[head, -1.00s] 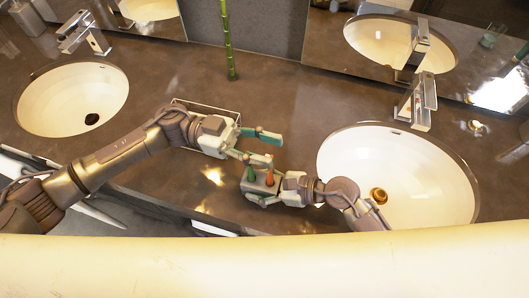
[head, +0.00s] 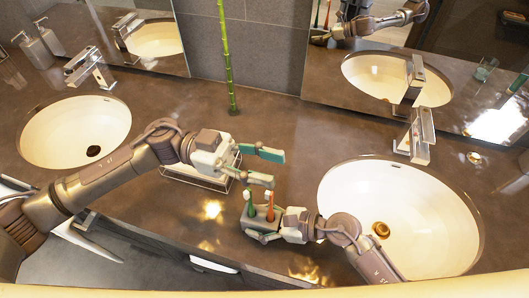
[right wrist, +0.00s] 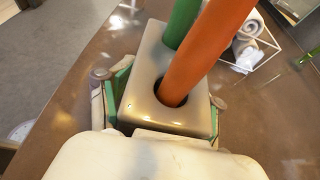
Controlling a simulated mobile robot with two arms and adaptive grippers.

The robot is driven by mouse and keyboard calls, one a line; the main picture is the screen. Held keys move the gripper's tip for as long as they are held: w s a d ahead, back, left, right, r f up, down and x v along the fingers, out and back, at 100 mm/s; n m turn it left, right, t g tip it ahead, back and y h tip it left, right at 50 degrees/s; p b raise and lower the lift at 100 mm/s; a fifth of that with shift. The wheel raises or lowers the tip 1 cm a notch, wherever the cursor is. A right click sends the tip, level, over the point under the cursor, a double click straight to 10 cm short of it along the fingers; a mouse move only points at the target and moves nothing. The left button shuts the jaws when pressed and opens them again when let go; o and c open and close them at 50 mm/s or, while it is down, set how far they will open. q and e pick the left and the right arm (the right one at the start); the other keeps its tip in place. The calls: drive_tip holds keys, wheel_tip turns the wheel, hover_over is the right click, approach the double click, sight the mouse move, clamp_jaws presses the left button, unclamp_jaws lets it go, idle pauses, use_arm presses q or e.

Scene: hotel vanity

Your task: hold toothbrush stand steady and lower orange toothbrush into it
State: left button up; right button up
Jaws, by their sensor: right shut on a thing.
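The grey toothbrush stand (head: 258,225) is on the counter left of the right basin. My right gripper (head: 263,228) is shut on it; the green finger pads press its two sides in the right wrist view (right wrist: 165,100). The orange toothbrush (right wrist: 208,50) is in the stand's near hole, leaning slightly, and shows in the head view (head: 270,209). The green toothbrush (right wrist: 182,20) stands behind it, also visible in the head view (head: 250,209). My left gripper (head: 270,168) is open and empty, its fingers above and behind the brush heads, apparently apart from them.
A wire rack (head: 200,180) sits behind my left gripper; it holds rolled white towels (right wrist: 248,35) in the right wrist view. A bamboo stalk (head: 229,70) stands at the back wall. Basins lie left (head: 75,130) and right (head: 400,215), each with a tap. The counter's front edge is close.

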drive_tip(key=o, duration=1.4)
drive_tip(key=shift+o, duration=0.2)
drive_tip(key=shift+d, duration=0.1)
